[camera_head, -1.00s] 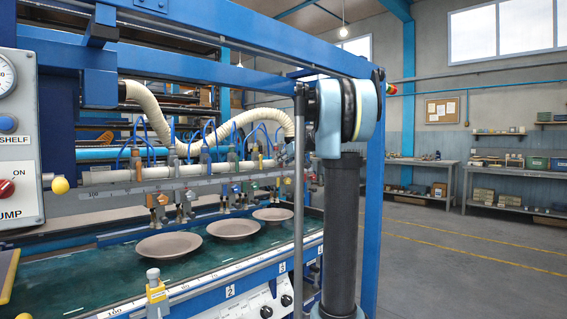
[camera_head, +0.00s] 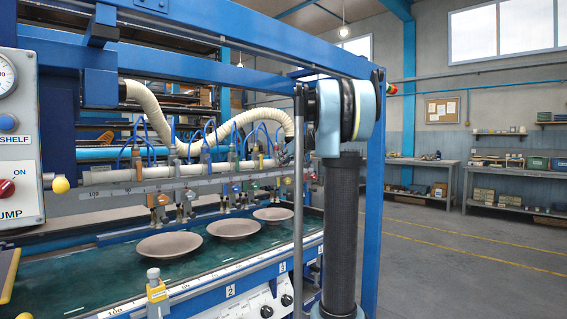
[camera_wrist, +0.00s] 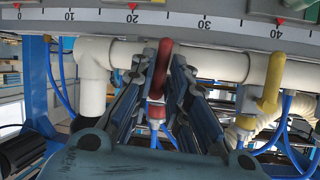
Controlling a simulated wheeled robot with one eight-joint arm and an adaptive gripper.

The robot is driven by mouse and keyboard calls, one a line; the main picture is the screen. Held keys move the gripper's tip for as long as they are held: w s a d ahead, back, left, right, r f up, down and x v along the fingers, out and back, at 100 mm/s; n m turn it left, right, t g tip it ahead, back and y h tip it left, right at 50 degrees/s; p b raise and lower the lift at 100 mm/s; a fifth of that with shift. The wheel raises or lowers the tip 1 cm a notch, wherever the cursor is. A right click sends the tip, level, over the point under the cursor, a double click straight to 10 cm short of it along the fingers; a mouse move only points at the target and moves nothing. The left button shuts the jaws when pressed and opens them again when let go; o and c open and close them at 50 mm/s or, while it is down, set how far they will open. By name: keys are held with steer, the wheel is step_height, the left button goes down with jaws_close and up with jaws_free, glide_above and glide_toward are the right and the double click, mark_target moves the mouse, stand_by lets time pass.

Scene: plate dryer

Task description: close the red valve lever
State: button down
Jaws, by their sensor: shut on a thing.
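The red valve lever (camera_wrist: 163,66) stands in front of a white pipe in the wrist view, near the 20 mark of the scale. My gripper (camera_wrist: 164,68) has one finger on each side of it and is shut on it. The lever's top end shows between the fingertips. A red part (camera_wrist: 155,111) shows lower down between the fingers. In the head view my gripper and the red lever cannot be made out behind my arm and the frame post.
A yellow lever (camera_wrist: 273,82) sits to the right on the white pipe (camera_wrist: 215,64). Blue hoses hang close by. In the head view, brown plates (camera_head: 170,245) lie on the green belt (camera_head: 90,275). A blue frame post (camera_head: 374,200) stands beside my arm. The floor at right is clear.

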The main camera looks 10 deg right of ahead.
steer(key=m+g+y, duration=0.1)
steer(key=m, duration=0.1)
steer(key=m+y, duration=0.1)
steer(key=m, duration=0.1)
steer(key=m+g+y, duration=0.1)
steer(key=shift+s+a+r+m+g+y, duration=0.1)
steer(key=shift+r+m+g+y, duration=0.2)
steer(key=shift+r+m+y, duration=0.1)
steer(key=shift+r+m+g+y, duration=0.2)
steer(key=shift+m+y, duration=0.7)
steer(key=shift+m, duration=0.45)
steer(key=shift+r+m+g+y, duration=0.1)
steer(key=shift+m+g+y, duration=0.1)
steer(key=shift+m+y, duration=0.95)
steer(key=shift+m, duration=0.3)
steer(key=c, duration=1.6)
jaws_free()
steer(key=shift+f, duration=0.1)
steer(key=shift+c, duration=0.2)
